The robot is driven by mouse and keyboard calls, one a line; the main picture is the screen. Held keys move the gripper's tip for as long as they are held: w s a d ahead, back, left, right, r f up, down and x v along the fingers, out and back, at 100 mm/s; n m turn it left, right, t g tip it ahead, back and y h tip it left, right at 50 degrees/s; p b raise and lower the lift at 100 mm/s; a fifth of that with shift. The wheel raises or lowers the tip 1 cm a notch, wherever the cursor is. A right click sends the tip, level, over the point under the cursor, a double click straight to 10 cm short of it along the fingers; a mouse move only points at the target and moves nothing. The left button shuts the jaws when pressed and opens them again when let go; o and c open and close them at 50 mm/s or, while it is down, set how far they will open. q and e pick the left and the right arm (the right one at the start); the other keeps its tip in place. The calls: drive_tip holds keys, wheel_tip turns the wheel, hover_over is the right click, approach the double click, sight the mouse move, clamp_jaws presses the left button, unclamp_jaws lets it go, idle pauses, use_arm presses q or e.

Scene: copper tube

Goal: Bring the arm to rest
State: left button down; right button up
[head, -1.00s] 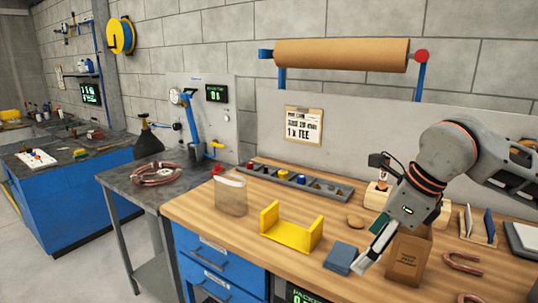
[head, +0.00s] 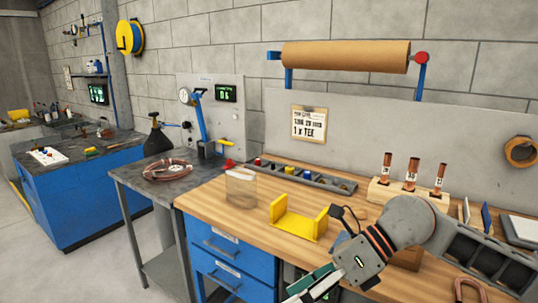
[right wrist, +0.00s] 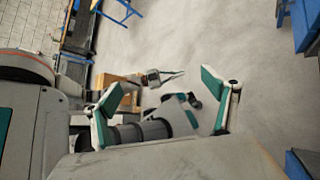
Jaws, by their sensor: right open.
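My right gripper (head: 305,287) is in the low middle of the head view, off the front edge of the workbench. Its arm comes in from the right, across the bench. In the right wrist view the two teal-padded fingers of my right gripper (right wrist: 161,82) stand wide apart with nothing held between them. My left arm does not show in the head view. A small pronged shape beyond the fingers in the right wrist view looks like my left gripper (right wrist: 165,77), too small to read.
The wooden workbench (head: 205,203) holds a yellow cradle (head: 298,222), a clear bag-like holder (head: 240,188), a grey parts tray (head: 325,182) and a wooden rack with copper pieces (head: 384,193). A coil of copper tube (head: 168,170) lies on the grey side table. Floor is free at left.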

drive_tip(key=s+a+r+m+t+y, duration=0.15)
drive_tip(key=a+r+m+y, duration=0.25)
drive_tip(key=a+m+y, duration=0.4)
drive_tip(key=w+d+f+m+t+h, duration=0.2)
drive_tip(key=w+d+f+m+t, duration=0.25)
drive_tip(key=m+t, duration=0.45)
drive_tip(key=w+d+f+m+t+h, duration=0.25)
drive_tip(key=d+f+m+t, duration=0.35)
drive_tip(key=m, duration=0.5)
drive_tip(key=s+d+f+m+h, duration=0.1)
drive_tip(key=d+f+m+h, duration=0.15)
drive_tip(key=f, duration=0.25)
drive_tip(key=s+d+f+m+t+h, duration=0.1)
drive_tip(key=d+f+m+h, duration=0.1)
drive_tip(key=f+m, duration=0.25)
drive_tip(key=d+f+m+h, duration=0.2)
drive_tip(key=f+h, duration=0.1)
drive_tip(key=f, duration=0.2)
drive_tip(key=s+d+f+m+g+h, duration=0.2)
drive_tip(key=s+d+f+m, duration=0.1)
drive_tip(key=s+f, duration=0.4)
drive_tip(key=s+d+f+m+g+h, duration=0.2)
drive_tip(key=s+d+f+m+g, duration=0.1)
drive_tip(key=s+f, duration=0.4)
wheel_tip(320, 180, down, 4)
drive_tip(key=shift+s+d+r, duration=0.2)
drive_tip(key=shift+s+d, duration=0.2)
drive_tip(key=shift+d, duration=0.25)
